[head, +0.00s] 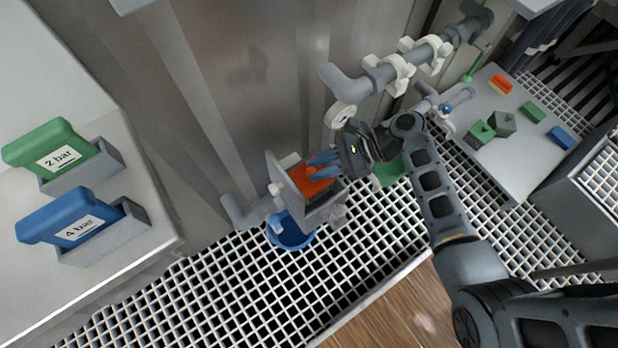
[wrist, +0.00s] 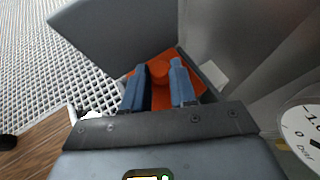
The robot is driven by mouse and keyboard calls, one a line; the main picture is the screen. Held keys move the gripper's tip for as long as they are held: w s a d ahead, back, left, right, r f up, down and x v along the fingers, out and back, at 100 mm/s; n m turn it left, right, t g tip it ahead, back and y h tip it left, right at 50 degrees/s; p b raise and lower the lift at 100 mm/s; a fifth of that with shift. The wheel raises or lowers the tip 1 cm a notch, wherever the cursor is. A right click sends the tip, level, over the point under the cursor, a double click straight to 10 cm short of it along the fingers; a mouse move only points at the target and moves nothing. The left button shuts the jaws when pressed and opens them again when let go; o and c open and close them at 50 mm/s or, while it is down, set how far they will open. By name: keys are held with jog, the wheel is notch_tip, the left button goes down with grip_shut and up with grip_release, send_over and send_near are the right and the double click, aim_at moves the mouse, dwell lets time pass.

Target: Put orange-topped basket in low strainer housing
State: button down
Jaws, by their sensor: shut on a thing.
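The orange-topped basket (head: 314,183) is at the mouth of the low strainer housing (head: 322,213), a grey open box on the pipe by the wall. Its orange top also shows in the wrist view (wrist: 190,62), with a round orange knob in the middle. My gripper (head: 322,160) comes from the right and is shut on this knob; its blue fingers (wrist: 159,88) stand either side of it. A grey flap or wall (wrist: 130,38) rises beside the orange top. How deep the basket sits in the housing is hidden.
A blue bucket (head: 290,236) stands below the housing on the white grating. A pressure gauge (wrist: 306,132) is close at right in the wrist view. A grey pipe with white clamps (head: 392,72) runs above. A table (head: 510,150) at right holds small coloured blocks.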

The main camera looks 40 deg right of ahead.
aim_at(320, 181)
notch_tip(320, 181, down, 8)
jog(key=b, duration=0.3)
jog(key=c, duration=0.9)
grip_release()
jog(key=shift+d+r, duration=0.15)
jog(key=shift+d, duration=0.05)
jog(key=p+v, duration=0.3)
jog(key=v, duration=0.8)
jog(key=shift+s+d, duration=0.2)
jog(key=shift+d, duration=0.05)
